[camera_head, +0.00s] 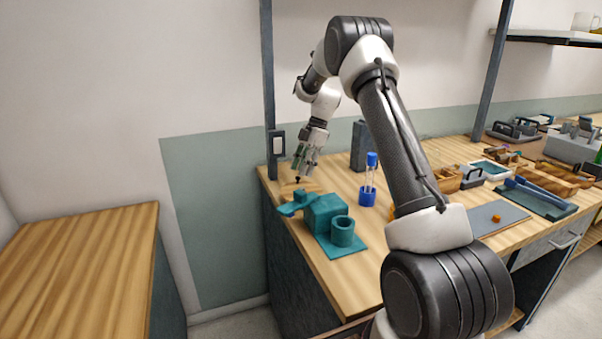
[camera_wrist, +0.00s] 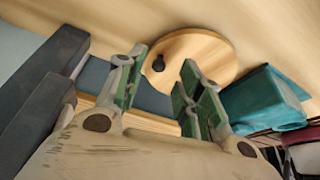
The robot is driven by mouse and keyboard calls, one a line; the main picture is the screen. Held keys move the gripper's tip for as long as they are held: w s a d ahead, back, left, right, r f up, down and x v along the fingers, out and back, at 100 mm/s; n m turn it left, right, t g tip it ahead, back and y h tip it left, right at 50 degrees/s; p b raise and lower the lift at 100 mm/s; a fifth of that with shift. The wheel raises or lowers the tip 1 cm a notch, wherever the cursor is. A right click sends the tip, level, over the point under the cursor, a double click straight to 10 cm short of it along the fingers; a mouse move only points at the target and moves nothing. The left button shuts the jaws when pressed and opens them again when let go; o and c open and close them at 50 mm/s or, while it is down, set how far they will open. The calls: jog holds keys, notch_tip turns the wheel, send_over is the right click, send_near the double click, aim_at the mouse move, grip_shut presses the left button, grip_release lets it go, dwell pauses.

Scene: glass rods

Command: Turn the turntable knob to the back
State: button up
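The turntable is a round light wooden disc (camera_wrist: 200,50) on the wooden bench. Its small black knob (camera_wrist: 158,63) stands near the disc's edge in the wrist view, and shows in the head view as a dark spot (camera_head: 297,180) just below the gripper. My gripper (camera_wrist: 158,85) is open, with its green-padded fingers apart and nothing between them. In the wrist view the knob appears in the gap between the fingers, beyond the tips. I cannot tell if they touch. In the head view my gripper (camera_head: 304,168) hangs fingers down over the turntable.
A teal fixture (camera_head: 322,213) stands just in front of the turntable and also shows right of the fingers in the wrist view (camera_wrist: 265,100). A blue-capped tube stand (camera_head: 367,196) and a dark grey block (camera_head: 359,146) are to the right. A dark post rises behind.

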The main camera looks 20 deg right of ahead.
jog(key=v, duration=0.9)
jog(key=shift+r, duration=0.35)
jog(key=shift+d, duration=0.1)
